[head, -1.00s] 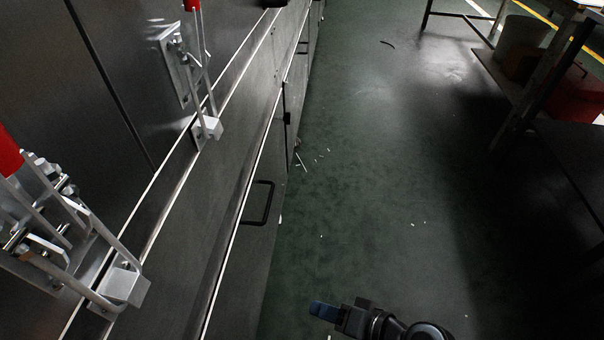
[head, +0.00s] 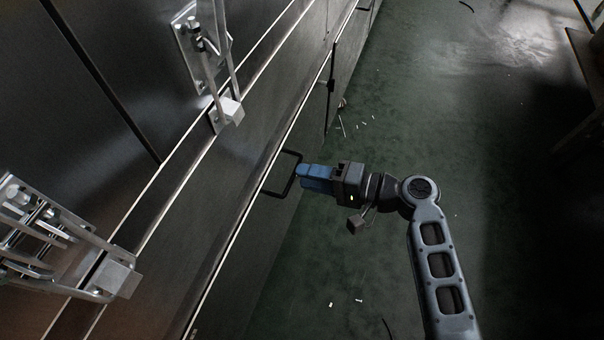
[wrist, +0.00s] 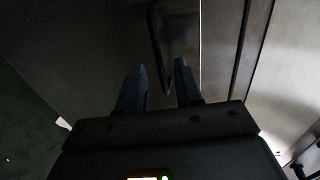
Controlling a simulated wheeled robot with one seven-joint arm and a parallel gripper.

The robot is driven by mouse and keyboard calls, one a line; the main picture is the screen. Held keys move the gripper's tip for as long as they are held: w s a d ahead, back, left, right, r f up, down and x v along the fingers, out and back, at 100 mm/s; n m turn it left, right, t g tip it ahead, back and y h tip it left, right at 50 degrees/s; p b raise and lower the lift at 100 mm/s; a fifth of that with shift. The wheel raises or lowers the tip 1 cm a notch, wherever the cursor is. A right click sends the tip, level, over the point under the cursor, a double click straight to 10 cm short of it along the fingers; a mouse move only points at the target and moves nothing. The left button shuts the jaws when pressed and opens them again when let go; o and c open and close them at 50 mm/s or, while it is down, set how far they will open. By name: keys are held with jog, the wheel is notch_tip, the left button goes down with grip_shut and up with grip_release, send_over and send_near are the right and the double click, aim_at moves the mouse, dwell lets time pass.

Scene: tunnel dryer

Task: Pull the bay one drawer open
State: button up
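The drawer handle (head: 269,192) is a black U-shaped bar on the dark lower front panel (head: 236,190) of the steel dryer. That panel looks flush with the rest of the front in the head view. My gripper (head: 302,177) has blue fingers and points left at the handle, its tips at the bar's outer side. In the wrist view the two fingers (wrist: 159,82) are spread, and the handle (wrist: 158,45) shows in the gap between them. I cannot tell whether either finger touches it.
Metal latches (head: 208,55) and (head: 60,240) stick out from the dryer wall above the panel. Green floor (head: 400,110) lies open to the right, with small white scraps on it. A dark bench (head: 585,65) stands at the upper right.

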jog(key=shift+x, duration=1.25)
jog(key=shift+c, duration=0.5)
grip_shut()
